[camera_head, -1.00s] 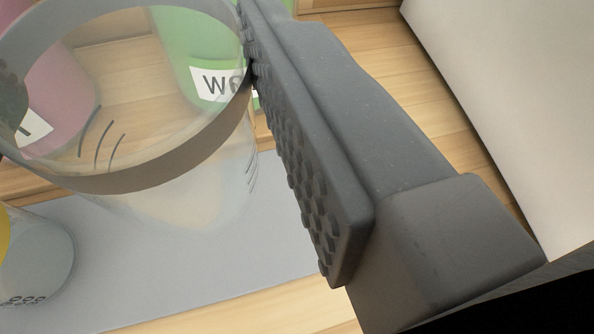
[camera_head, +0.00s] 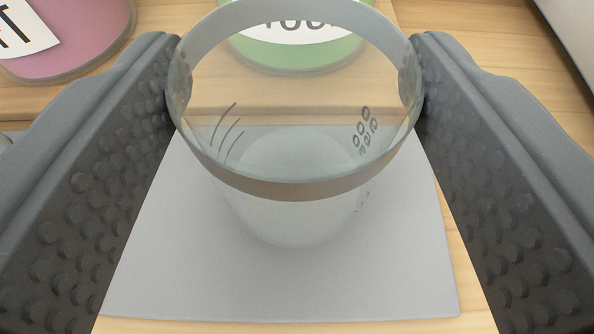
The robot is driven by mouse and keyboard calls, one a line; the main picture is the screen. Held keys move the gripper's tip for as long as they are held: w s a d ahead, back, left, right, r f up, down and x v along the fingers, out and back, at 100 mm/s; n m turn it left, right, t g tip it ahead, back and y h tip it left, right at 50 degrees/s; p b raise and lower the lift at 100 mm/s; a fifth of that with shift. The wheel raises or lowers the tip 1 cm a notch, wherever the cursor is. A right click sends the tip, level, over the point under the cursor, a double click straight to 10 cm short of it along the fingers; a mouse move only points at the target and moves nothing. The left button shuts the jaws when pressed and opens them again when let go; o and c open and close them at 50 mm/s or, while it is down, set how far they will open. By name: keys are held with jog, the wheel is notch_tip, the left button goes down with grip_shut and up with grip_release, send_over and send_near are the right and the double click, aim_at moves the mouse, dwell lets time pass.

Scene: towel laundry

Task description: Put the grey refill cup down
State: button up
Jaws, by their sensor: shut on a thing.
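The grey refill cup (camera_head: 300,190) is see-through with a grey rim band and dark printed marks. It is upright in the middle of the camera view. My gripper (camera_head: 297,85) is shut on it, one dark studded finger on each side of the rim. A flat grey mat (camera_head: 400,285) lies below the cup on the wooden surface. The cup's base is over the mat; I cannot tell whether it touches.
A pink container (camera_head: 75,40) with a white label stands at the upper left. A green container (camera_head: 297,55) with a white label stands behind the cup. A pale object (camera_head: 575,30) is at the upper right corner. Bare wood shows around the mat.

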jog(key=shift+f, duration=0.75)
jog(key=shift+f, duration=0.1)
jog(key=o, duration=1)
jog(key=shift+o, duration=0.2)
jog(key=shift+s, duration=0.2)
jog(key=p+v, duration=0.1)
jog(key=v, duration=1)
jog(key=shift+s+r+p, duration=0.25)
jog(key=shift+s+p, duration=0.05)
jog(key=shift+r, duration=0.1)
